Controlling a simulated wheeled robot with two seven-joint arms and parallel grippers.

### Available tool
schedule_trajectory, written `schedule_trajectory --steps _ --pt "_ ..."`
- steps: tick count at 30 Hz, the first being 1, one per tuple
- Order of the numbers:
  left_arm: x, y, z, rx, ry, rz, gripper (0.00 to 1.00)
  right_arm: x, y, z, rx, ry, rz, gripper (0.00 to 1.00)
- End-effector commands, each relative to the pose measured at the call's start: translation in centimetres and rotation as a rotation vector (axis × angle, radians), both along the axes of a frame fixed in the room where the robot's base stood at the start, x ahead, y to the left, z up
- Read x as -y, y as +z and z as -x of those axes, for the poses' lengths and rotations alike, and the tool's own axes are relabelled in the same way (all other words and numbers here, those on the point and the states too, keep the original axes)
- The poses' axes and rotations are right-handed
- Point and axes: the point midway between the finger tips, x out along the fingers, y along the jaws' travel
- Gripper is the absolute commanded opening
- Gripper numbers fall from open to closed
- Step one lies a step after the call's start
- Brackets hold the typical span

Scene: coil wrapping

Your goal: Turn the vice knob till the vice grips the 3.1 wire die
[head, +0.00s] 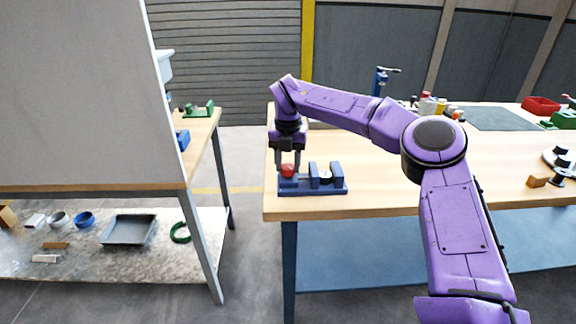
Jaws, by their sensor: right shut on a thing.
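The blue vice (313,186) stands on the wooden bench near its left front corner. Its red knob (288,170) is at the vice's left end. My right gripper (287,169) points down from above and is shut on the red knob. A small pale round thing (326,175), which may be the wire die, sits between the vice's jaws. Whether the jaws touch it is too small to tell. My left gripper is not in view.
The wooden bench (385,205) has free room right of the vice. Several jars, a red bin (541,105) and a dark mat (500,118) lie at the back. A lower shelf at left holds a grey tray (130,230) and a green coil (181,233).

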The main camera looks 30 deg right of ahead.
Motion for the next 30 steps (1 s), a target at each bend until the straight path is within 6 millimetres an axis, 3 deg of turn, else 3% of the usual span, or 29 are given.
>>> schedule_trajectory --steps 15,16,26,30 --pt "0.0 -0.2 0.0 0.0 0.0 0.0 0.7 0.0 -0.4 0.1 -0.009 -0.018 0.0 0.13" --pt "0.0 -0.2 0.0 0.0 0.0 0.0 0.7 0.0 -0.4 0.1 -0.009 -0.018 0.0 0.53" --pt "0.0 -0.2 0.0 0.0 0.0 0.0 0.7 0.0 0.2 0.0 -0.002 -0.017 0.001 0.54" --pt "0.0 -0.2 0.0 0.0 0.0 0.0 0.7 0.0 2.5 -0.1 0.001 -0.017 0.001 0.54"
